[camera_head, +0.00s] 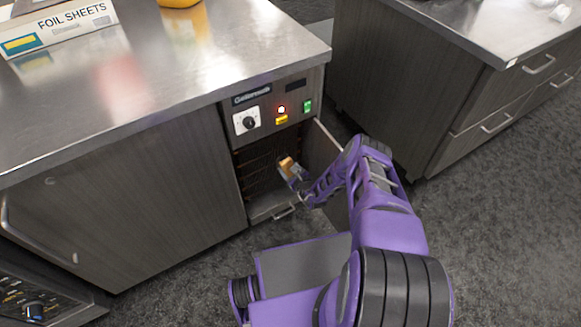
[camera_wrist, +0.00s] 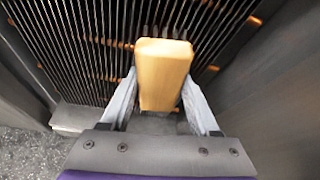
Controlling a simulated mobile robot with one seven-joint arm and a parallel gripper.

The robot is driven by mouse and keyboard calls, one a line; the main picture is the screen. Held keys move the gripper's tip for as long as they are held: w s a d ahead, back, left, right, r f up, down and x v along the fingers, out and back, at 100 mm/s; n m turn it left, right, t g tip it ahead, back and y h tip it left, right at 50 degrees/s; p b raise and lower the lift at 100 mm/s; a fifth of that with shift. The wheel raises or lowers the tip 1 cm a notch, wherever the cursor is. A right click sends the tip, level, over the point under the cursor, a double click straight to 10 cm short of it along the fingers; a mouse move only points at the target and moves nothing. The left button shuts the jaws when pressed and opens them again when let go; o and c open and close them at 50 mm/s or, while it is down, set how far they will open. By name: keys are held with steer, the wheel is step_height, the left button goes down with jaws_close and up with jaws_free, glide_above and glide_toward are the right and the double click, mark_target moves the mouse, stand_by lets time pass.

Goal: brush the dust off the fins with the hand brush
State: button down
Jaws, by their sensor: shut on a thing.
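My gripper (camera_wrist: 164,108) is shut on the hand brush (camera_wrist: 163,70), whose tan wooden block shows between the two fingers in the wrist view.
The open door (camera_head: 322,150) stands close on the right of the opening. A drawer-like tray (camera_head: 270,208) lies below the fins. A foil sheets box (camera_head: 60,25) sits on the counter.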

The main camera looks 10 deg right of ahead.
mark_target(278, 165)
steer(key=a, duration=0.2)
steer(key=shift+s+a+r, duration=0.1)
steer(key=shift+a+r, duration=0.1)
steer(key=shift+a, duration=0.1)
steer(key=shift+a+r+p, duration=0.15)
steer(key=shift+r+p, duration=0.05)
steer(key=shift+p, duration=0.15)
steer(key=shift+w+d+r+b, duration=0.1)
steer(key=shift+w+d+b, duration=0.1)
steer(key=shift+d, duration=0.45)
steer(key=shift+w+d+f+b, duration=0.1)
steer(key=shift+w+d+b, duration=0.1)
steer(key=shift+d, duration=0.45)
steer(key=shift+w+d+r+b, duration=0.1)
steer(key=shift+w+d+b, duration=0.1)
steer(key=shift+d, duration=0.45)
steer(key=shift+s+d, duration=0.1)
steer(key=shift+d, duration=0.15)
steer(key=shift+s+a+f+p, duration=0.1)
steer(key=shift+s+a+p, duration=0.2)
steer(key=shift+a, duration=0.4)
steer(key=shift+s+a+f+p, duration=0.15)
steer(key=shift+s+a, duration=0.2)
steer(key=shift+a, duration=0.3)
steer(key=shift+s+a+r+p, duration=0.1)
steer(key=shift+s+a+p, duration=0.2)
steer(key=shift+a, duration=0.4)
steer(key=shift+f, duration=0.1)
